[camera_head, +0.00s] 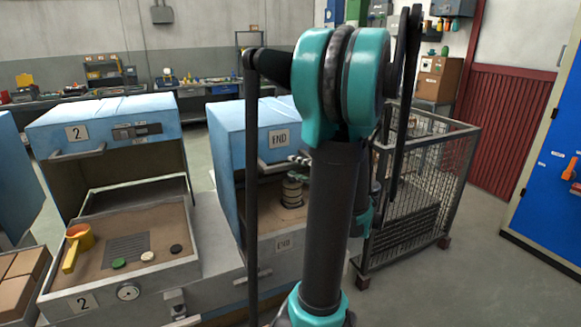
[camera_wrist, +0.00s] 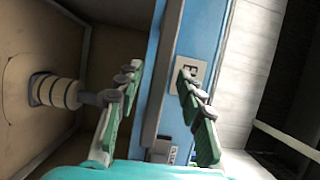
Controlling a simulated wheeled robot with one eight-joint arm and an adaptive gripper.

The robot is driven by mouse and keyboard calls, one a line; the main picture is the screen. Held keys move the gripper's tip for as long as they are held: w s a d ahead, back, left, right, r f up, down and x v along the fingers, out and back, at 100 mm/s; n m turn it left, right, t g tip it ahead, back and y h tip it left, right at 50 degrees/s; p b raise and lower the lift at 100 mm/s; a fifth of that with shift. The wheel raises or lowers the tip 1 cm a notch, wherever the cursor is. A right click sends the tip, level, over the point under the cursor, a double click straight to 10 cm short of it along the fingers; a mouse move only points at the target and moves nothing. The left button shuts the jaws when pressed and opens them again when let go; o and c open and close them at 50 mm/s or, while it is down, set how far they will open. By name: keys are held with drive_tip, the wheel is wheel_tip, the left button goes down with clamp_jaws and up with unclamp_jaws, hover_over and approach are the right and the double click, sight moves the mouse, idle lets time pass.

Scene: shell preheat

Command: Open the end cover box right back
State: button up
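The END cover box (camera_head: 228,130) is blue and stands right of the box marked 2. Its blue hood is tilted up at the front, and a stacked round part (camera_head: 292,190) shows inside. A grey bar handle at the hood's lower front edge is partly hidden by my arm. My gripper (camera_head: 300,160) is at this front edge, below the END label (camera_head: 278,139). In the wrist view my gripper (camera_wrist: 156,88) has its fingers apart, on either side of the blue hood edge (camera_wrist: 172,60) and a grey bar (camera_wrist: 153,85). I cannot tell whether they touch it.
A wire cage (camera_head: 420,190) stands right of my arm. A blue cabinet (camera_head: 550,170) is at far right. Open floor lies between them.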

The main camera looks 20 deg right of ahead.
drive_tip(key=shift+x, duration=1.25)
clamp_jaws()
